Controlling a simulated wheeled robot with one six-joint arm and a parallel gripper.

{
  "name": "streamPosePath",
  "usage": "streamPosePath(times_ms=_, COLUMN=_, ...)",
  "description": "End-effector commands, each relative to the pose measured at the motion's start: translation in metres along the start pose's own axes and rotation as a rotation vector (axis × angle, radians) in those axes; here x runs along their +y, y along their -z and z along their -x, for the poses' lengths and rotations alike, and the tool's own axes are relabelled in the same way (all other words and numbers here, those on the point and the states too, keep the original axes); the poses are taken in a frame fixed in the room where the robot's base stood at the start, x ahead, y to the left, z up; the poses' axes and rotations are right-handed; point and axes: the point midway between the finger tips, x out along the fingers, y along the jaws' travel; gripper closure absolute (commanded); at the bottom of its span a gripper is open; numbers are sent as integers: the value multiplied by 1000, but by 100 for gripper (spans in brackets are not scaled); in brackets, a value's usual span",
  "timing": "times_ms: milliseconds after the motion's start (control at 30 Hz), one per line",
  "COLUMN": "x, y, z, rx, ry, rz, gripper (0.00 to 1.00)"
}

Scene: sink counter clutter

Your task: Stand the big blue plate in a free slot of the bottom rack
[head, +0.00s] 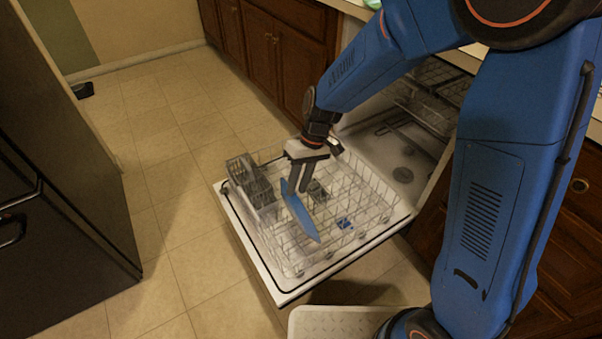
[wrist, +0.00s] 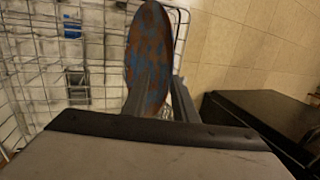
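The big blue plate (head: 299,212) is held on edge over the pulled-out bottom rack (head: 353,176) in the head view. My gripper (head: 301,176) points down and is shut on the plate's upper edge. In the wrist view the plate (wrist: 148,55) stands between the two fingers (wrist: 165,85) and shows a mottled blue and brown face. Its lower edge is at or among the wire tines; I cannot tell whether it touches the rack's floor. Tine rows around it look empty in the head view.
A grey cutlery basket (head: 252,181) stands at the rack's left side. The open door (head: 285,296) lies under the rack. The upper rack (head: 437,92) is inside the dishwasher. A black fridge (head: 60,190) stands at the left, with clear tiled floor (head: 180,190) between.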

Motion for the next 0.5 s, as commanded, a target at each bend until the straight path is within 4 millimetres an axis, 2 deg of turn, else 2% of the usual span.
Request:
streamPosePath(times_ms=167, x=0, y=1, z=20, rx=5, ry=-1, rz=1, gripper=74)
streamPosePath(times_ms=500, x=0, y=1, z=86, rx=6, ry=0, rz=1, gripper=74)
